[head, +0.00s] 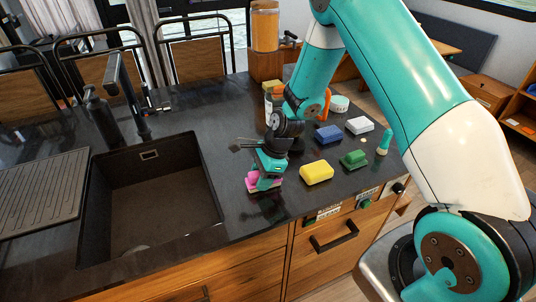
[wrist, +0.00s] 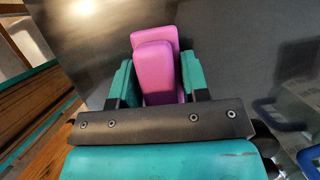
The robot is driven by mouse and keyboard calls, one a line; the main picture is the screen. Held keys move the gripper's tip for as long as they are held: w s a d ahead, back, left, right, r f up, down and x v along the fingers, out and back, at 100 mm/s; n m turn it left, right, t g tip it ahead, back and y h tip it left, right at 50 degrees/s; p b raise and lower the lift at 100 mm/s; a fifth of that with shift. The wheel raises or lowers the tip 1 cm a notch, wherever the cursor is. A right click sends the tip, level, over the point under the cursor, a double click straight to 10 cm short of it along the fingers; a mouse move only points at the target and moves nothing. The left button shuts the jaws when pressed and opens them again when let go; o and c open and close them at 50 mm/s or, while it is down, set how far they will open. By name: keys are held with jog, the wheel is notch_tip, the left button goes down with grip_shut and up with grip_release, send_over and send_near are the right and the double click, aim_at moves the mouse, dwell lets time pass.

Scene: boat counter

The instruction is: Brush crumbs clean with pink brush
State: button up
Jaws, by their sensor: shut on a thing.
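The pink brush (head: 252,182) is at the counter's front, just right of the sink. My gripper (head: 266,178) is shut on it from above, with part of the pink showing on either side of the teal fingers. The wrist view shows the pink brush (wrist: 155,65) between the two teal fingers of my gripper (wrist: 157,85), over the dark counter. I cannot tell whether the brush touches the counter. I cannot make out crumbs in either view.
The dark sink (head: 150,190) lies left of my gripper. A yellow sponge (head: 316,172), green block (head: 354,159), blue block (head: 327,134), white block (head: 359,125) and green brush (head: 384,142) stand to the right. The counter's front edge is close.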

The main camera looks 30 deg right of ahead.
jog(key=r, duration=0.2)
jog(key=shift+w+r+p, duration=0.3)
jog(key=shift+r, duration=0.1)
jog(key=shift+s+r+p, duration=0.2)
jog(key=shift+r+p, duration=0.1)
notch_tip(320, 180, up, 5)
jog(key=p, duration=0.4)
jog(key=shift+w+f, duration=0.1)
jog(key=shift+f, duration=0.1)
